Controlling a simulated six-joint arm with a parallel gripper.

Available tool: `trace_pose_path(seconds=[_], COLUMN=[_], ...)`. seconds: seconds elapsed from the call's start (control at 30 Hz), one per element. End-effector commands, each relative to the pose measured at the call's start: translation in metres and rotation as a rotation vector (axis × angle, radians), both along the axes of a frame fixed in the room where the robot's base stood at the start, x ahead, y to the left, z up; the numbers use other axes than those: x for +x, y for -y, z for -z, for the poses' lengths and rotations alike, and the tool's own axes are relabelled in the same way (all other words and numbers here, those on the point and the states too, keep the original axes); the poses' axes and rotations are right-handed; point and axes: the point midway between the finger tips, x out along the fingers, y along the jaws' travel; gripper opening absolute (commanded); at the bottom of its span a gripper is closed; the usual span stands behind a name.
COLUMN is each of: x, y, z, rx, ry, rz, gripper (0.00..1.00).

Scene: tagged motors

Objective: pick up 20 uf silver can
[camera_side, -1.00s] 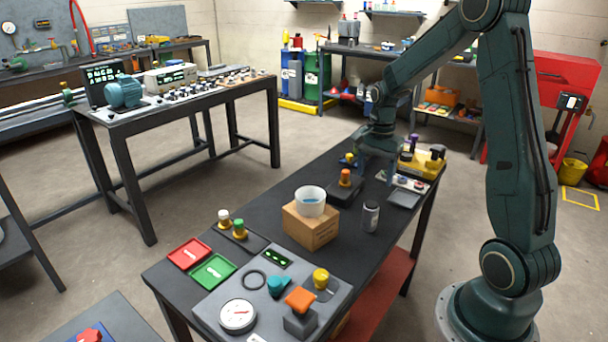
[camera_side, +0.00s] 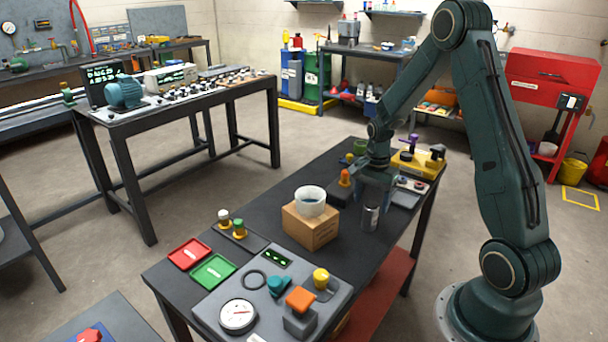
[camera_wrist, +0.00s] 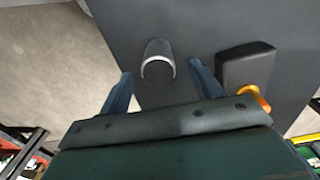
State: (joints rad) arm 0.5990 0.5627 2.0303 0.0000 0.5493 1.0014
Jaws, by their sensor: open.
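The silver can (camera_side: 371,217) stands upright on the dark bench, right of the cardboard box; its upper part is partly hidden by my gripper in the side view. In the wrist view the can (camera_wrist: 158,62) lies between and beyond my two blue fingertips, with clear gaps on both sides. My gripper (camera_wrist: 160,76) is open and empty. In the side view my gripper (camera_side: 374,192) is low over the bench at the can, and the exact finger contact cannot be told there.
A cardboard box (camera_side: 310,228) with a white cup (camera_side: 310,201) on it stands left of the can. A dark block with an orange knob (camera_side: 344,178) is close behind the gripper. A yellow fixture (camera_side: 420,162) stands at the far bench end. Bare bench lies in front of the can.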

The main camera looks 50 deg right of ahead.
Motion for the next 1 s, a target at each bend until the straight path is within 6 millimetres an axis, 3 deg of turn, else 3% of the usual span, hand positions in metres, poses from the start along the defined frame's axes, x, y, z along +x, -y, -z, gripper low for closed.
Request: trace_pose_path(seconds=[0.23,0.6,1.0], x=[-0.001,-0.002,-0.002], y=[0.000,-0.001,0.000], z=[0.009,0.046,0.051], rx=[0.001,0.000,-0.001], ry=[-0.001,-0.001,0.001], rz=[0.000,0.000,0.000], gripper=[0.65,0.65,0.65])
